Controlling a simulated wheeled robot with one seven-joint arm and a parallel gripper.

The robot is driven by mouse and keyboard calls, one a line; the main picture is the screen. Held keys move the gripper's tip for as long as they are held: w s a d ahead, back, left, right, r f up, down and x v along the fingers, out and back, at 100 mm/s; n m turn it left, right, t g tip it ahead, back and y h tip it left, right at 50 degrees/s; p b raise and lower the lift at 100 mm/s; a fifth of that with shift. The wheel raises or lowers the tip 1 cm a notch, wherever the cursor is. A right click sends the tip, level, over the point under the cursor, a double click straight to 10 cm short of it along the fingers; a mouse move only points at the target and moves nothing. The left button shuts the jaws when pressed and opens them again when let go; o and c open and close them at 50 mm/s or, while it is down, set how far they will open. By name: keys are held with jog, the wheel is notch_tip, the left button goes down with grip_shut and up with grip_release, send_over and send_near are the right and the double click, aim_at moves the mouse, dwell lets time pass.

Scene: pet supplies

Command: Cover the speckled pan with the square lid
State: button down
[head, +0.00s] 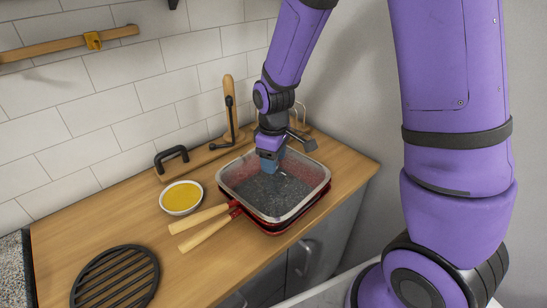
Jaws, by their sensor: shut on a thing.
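The speckled pan (282,222) is square and red outside, with a dark speckled inside, and sits on the wooden counter. The square lid (308,181) looks clear with a pale grey rim. It lies over the pan opening, and the speckles show through it. I cannot tell whether its rim touches the pan all round. My gripper (270,165) points down at the back half of the lid and is shut on it. The grip point is hidden by the fingers. Two light wooden handles (198,217) with red brackets stick out to the left, one nearer the front.
A black round grate (115,280) lies at the front left. A wooden board (195,163) with a black handle and a wooden rod (229,105) are along the tiled wall. The counter's front edge is close to the pan.

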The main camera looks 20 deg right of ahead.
jog(key=shift+f, duration=0.1)
dwell(0.6)
jog(key=shift+c, duration=1.5)
grip_release()
notch_tip(320, 180, up, 11)
jog(key=s+d+r+m+t, duration=0.2)
jog(key=s+d+r+m, duration=0.1)
jog(key=s+r, duration=0.5)
jog(key=s+d+r+m+t, duration=0.3)
jog(key=s+r, duration=0.4)
jog(key=s, duration=0.6)
jog(key=d+m, duration=0.1)
jog(key=m, duration=0.1)
jog(key=shift+r+m, duration=0.3)
jog(key=shift+r, duration=0.1)
